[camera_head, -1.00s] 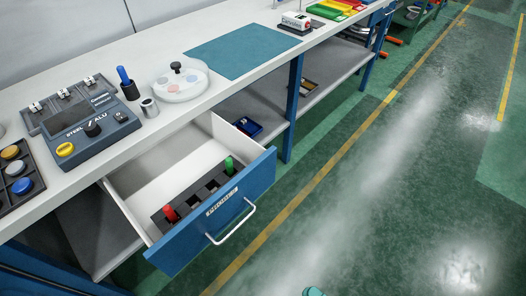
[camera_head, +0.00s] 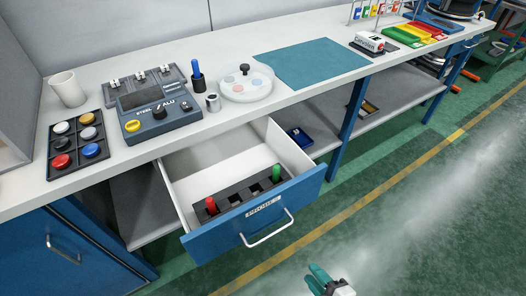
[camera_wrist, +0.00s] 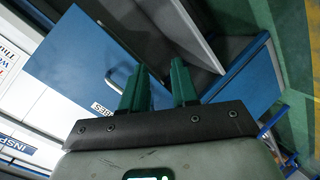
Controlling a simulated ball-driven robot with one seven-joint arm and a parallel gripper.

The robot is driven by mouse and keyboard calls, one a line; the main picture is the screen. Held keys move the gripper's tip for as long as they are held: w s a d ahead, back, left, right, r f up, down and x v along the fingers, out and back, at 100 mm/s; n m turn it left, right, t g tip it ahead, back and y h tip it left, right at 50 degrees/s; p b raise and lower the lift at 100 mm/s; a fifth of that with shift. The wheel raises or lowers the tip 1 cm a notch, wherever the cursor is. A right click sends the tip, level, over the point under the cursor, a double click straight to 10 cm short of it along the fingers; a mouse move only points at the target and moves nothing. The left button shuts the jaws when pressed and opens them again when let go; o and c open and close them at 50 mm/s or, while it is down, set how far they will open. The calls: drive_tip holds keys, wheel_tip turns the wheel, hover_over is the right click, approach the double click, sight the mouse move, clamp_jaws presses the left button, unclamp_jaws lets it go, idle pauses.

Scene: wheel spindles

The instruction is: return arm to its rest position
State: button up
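My gripper (camera_head: 318,272) shows at the bottom edge of the head view, over the floor and in front of the open drawer (camera_head: 255,222). In the wrist view its two green fingers (camera_wrist: 159,80) are apart with nothing between them. The blue drawer front (camera_wrist: 85,60) lies beyond the fingers. The drawer handle (camera_head: 268,229) is clear of my gripper in the head view. In the drawer a dark holder (camera_head: 240,193) carries a red-topped probe (camera_head: 211,205) and a green-topped probe (camera_head: 276,172).
The bench (camera_head: 225,115) carries the steel/alu device (camera_head: 155,105), a round clear dish (camera_head: 245,82), a tray of coloured knobs (camera_head: 78,146) and a teal mat (camera_head: 310,62). The drawer juts out over the aisle. The green floor (camera_head: 420,220) to the right is free.

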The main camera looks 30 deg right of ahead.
drive_tip(key=s+d+r+m+g, duration=0.3)
drive_tip(key=r+m+g, duration=0.4)
drive_tip(key=m+g, duration=0.5)
drive_tip(key=shift+s+r, duration=0.2)
drive_tip(key=shift+s, duration=0.55)
